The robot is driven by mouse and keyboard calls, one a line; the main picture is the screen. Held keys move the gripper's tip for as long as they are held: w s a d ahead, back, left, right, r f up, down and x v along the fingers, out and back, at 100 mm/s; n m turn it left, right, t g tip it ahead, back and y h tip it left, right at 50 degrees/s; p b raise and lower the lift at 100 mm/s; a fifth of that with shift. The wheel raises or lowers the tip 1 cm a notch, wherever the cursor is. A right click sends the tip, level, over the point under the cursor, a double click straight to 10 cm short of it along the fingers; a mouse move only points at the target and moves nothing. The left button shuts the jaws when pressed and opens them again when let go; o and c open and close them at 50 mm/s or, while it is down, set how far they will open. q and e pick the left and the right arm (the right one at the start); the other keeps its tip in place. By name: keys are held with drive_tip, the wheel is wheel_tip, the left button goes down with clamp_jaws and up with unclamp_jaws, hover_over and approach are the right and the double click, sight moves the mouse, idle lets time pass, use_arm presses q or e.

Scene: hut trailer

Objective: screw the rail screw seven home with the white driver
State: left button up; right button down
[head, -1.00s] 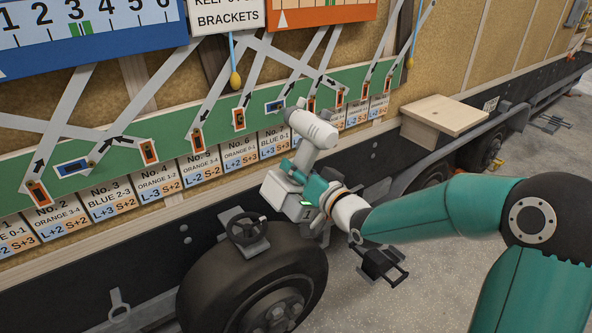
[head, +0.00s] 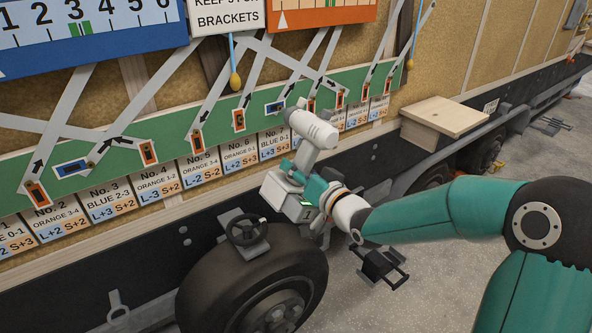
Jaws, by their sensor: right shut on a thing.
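The white driver (head: 315,130) is held upright, with its head against or just in front of the green rail (head: 222,132) on the wall. Its grey battery base (head: 285,194) is at the bottom. My right gripper (head: 308,186) is shut on the driver's lower handle, and its fingers are partly hidden. The rail carries small orange brackets (head: 238,120) and blue brackets (head: 275,106) with arrow strips. The driver covers part of the rail and its labels. I cannot make out screw seven or whether the driver's tip touches it. My left gripper is not in view.
Numbered cards (head: 240,154) run below the rail. A wooden box (head: 445,116) juts out to the right. A black tyre (head: 255,285) and a small handwheel (head: 246,231) are below the driver. Yellow weights (head: 235,82) hang on blue cords.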

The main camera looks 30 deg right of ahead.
drive_tip(key=shift+w+r, duration=0.15)
drive_tip(key=shift+w, duration=0.35)
drive_tip(key=shift+w+r+b, duration=0.15)
drive_tip(key=shift+w+b, duration=0.2)
drive_tip(key=shift+w, duration=0.2)
idle(0.7)
drive_tip(key=shift+w, duration=0.2)
idle(0.7)
idle(0.5)
drive_tip(key=shift+s, duration=0.1)
